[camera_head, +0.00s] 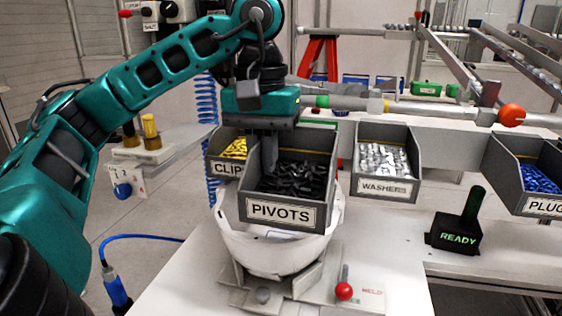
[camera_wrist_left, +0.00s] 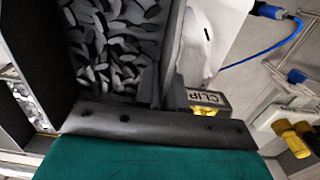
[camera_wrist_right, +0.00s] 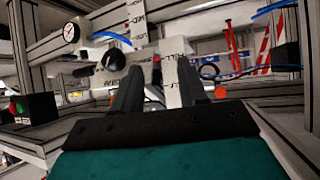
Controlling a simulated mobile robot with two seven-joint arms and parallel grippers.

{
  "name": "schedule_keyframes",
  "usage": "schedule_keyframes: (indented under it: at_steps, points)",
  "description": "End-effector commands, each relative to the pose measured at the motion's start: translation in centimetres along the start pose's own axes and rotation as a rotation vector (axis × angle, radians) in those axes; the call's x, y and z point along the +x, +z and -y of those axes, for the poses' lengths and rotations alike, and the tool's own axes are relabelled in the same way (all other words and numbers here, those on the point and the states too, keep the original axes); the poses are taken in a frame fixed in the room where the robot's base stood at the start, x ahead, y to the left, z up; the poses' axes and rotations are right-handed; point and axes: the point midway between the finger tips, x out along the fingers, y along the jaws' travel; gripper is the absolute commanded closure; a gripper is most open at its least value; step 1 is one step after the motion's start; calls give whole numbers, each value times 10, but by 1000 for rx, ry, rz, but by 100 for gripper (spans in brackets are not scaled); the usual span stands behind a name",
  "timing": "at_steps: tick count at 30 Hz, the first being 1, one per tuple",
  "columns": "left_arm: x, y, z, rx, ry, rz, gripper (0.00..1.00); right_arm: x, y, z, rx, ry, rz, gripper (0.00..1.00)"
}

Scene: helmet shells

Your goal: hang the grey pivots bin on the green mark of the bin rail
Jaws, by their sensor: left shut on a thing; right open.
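The grey pivots bin (camera_head: 290,215), full of black parts, is in my left gripper (camera_head: 269,150), which is shut on its wall. The bin is upright, held above a white helmet shell (camera_head: 265,250). The left wrist view shows the black parts and the bin's wall (camera_wrist_left: 172,45) close up. A green strip (camera_head: 319,123) shows behind the bin on the pale bin rail (camera_head: 435,128), between the clips and washers bins; the held bin hides part of that stretch. My right gripper (camera_wrist_right: 160,88) is open and empty in its wrist view, and is not in the head view.
The clips bin (camera_head: 220,168) is behind the pivots bin at left. The washers bin (camera_head: 386,187) and plugs bin (camera_head: 540,208) are to the right. A pale bar with an orange ball (camera_head: 512,114) crosses above. A READY box (camera_head: 455,240) and red-knobbed lever (camera_head: 344,290) stand on the bench.

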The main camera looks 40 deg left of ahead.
Motion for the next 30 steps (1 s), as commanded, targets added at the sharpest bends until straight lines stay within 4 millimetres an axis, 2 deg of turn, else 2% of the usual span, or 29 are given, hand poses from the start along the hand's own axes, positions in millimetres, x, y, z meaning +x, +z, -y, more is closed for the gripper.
schedule_keyframes:
  at_steps: [11, 30]
  points:
    - [-1, -10, 4, -11, 1, 1, 100, 0, 0, 0, 0, -1, 0, 57]
    - [-1, -48, 4, -12, 1, 0, 100, -1, 0, 1, 0, -2, 2, 57]
